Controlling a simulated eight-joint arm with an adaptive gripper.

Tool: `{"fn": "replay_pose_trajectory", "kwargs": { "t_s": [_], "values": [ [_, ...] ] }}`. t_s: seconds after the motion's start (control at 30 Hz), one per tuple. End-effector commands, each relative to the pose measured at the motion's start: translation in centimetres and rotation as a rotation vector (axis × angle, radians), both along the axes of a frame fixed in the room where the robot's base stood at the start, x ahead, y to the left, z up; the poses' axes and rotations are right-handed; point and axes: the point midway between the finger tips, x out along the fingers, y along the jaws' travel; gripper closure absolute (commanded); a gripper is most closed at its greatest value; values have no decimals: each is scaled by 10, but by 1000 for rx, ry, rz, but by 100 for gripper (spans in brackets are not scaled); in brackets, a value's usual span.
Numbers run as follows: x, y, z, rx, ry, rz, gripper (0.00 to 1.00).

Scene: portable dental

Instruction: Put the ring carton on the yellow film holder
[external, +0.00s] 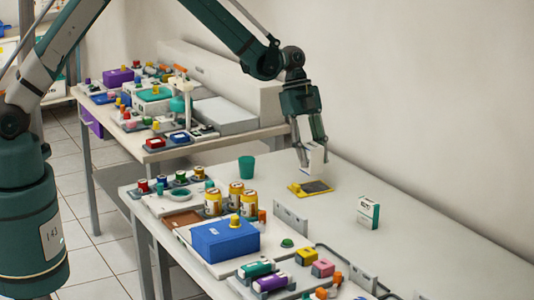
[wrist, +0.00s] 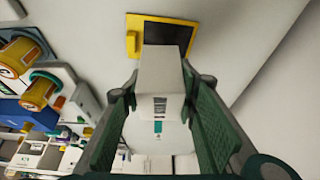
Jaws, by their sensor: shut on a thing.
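My gripper (external: 311,150) is shut on a small white carton (external: 314,159), one finger on each side of it. In the wrist view the carton (wrist: 160,83) sits between the green finger pads, with a small dark label and a teal mark on its face. The yellow film holder (external: 296,191) lies flat on the white table, with a dark panel in it. The carton is above the holder in the external view. In the wrist view it covers the lower part of the holder (wrist: 133,22).
A white and teal carton (external: 368,212) stands on the table to the right. A green cup (external: 246,167) stands to the left, with amber jars (external: 213,203) and a blue box (external: 225,240) nearer the front. The table beyond the right carton is clear.

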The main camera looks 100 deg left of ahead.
Motion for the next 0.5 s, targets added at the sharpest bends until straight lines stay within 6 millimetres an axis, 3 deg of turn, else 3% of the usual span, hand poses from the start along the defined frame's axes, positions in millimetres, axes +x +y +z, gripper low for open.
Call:
{"fn": "replay_pose_trajectory", "kwargs": {
  "t_s": [0.17, 0.5],
  "values": [
    [0, 0, -14, 0, 0, 0, 82],
    [0, 0, -15, 0, 0, 0, 82]
  ]
}}
